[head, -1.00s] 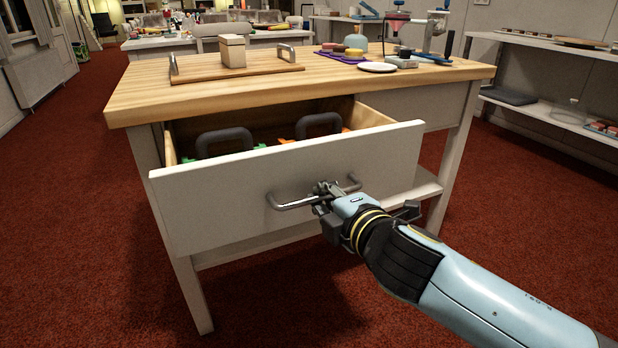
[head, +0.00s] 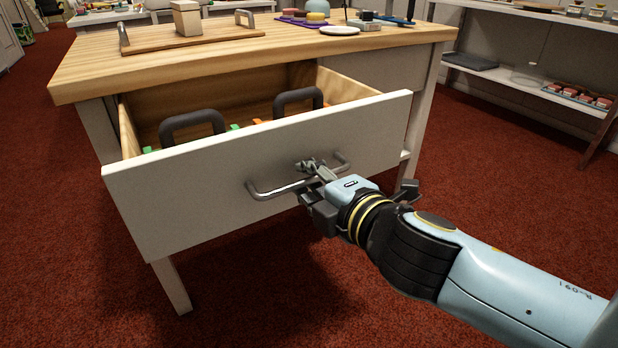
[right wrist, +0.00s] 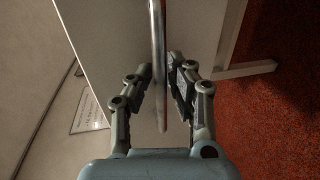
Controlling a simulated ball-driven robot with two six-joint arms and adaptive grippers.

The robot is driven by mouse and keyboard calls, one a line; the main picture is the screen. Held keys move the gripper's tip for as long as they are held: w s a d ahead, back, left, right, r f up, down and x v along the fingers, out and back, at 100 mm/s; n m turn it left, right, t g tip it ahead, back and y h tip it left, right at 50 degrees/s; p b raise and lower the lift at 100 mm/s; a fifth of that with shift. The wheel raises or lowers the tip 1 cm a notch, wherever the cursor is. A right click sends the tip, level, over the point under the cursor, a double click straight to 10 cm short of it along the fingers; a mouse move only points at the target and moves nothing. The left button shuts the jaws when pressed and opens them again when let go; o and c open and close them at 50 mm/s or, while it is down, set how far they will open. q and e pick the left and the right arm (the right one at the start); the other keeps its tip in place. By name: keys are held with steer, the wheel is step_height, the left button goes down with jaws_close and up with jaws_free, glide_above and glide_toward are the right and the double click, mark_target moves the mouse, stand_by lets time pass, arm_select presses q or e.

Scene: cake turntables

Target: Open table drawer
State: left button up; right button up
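The wooden-topped table (head: 200,66) has a white drawer (head: 180,203) that stands well out from it, with its inside showing. A metal bar handle (head: 270,191) crosses the drawer front and also shows in the right wrist view (right wrist: 157,40). My right gripper (head: 316,182) is at the handle's right part. In the right wrist view the bar runs between its two fingers (right wrist: 160,75), which close in around it; the exact contact is hard to see. My left gripper is not in view.
In the drawer are things with dark grey handles (head: 193,121) and green and orange parts. On the tabletop are a wooden board with metal handles (head: 190,43), a small box (head: 186,18) and a white plate (head: 340,30). A shelf (head: 510,80) stands at right. Red carpet in front is clear.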

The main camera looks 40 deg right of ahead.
steer(key=shift+o, duration=1.2)
steer(key=v, duration=1.2)
